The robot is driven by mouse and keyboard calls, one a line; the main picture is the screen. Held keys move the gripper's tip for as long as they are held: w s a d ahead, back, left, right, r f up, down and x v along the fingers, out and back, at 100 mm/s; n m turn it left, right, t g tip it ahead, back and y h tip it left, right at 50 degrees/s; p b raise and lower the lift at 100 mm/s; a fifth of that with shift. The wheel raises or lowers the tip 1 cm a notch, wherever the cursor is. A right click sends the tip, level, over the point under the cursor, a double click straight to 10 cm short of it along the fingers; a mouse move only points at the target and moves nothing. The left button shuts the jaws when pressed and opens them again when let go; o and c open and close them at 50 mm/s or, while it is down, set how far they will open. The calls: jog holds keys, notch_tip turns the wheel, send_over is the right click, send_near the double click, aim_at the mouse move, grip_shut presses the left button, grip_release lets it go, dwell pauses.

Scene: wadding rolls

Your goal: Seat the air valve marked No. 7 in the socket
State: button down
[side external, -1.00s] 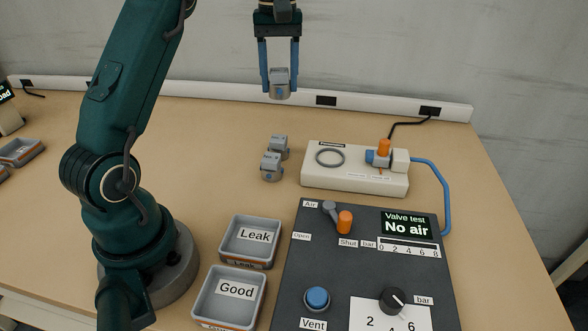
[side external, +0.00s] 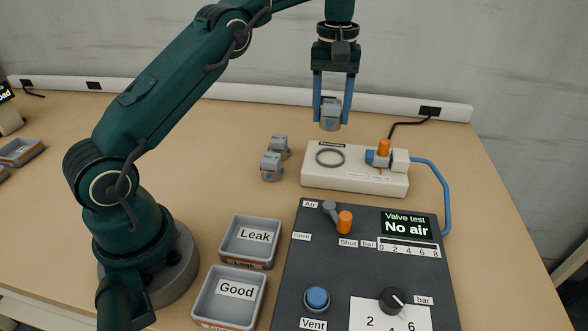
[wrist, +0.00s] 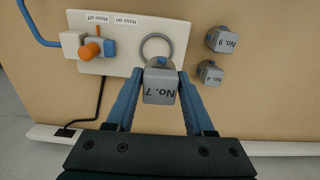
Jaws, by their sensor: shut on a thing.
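My gripper (side external: 332,115) is shut on a grey valve (side external: 330,108), its blue fingers on either side. In the wrist view the held valve (wrist: 160,86) reads "No. 7", upside down. It hangs upright in the air, apart from the table. The socket is a dark grey ring (side external: 330,157) on top of a cream block (side external: 320,181). In the side view the valve is above and a little behind the ring. In the wrist view the ring (wrist: 144,46) shows just beyond the valve, which covers part of it.
Two grey valves (side external: 271,167) stand left of the block; the wrist view shows "No. 9" (wrist: 222,40) and another numbered one (wrist: 210,73). An orange-handled hose clamp (side external: 384,148) and blue hose (side external: 444,190) are at the block's right. Leak (side external: 250,260) and Good (side external: 205,305) trays and a dark panel (side external: 300,270) reading "No air" lie in front.

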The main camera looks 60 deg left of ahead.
jog(key=shift+d+f, duration=0.35)
jog(key=shift+d, duration=0.1)
jog(key=shift+f, duration=2.3)
jog(key=shift+f, duration=0.9)
grip_release()
jog(key=shift+r, duration=4)
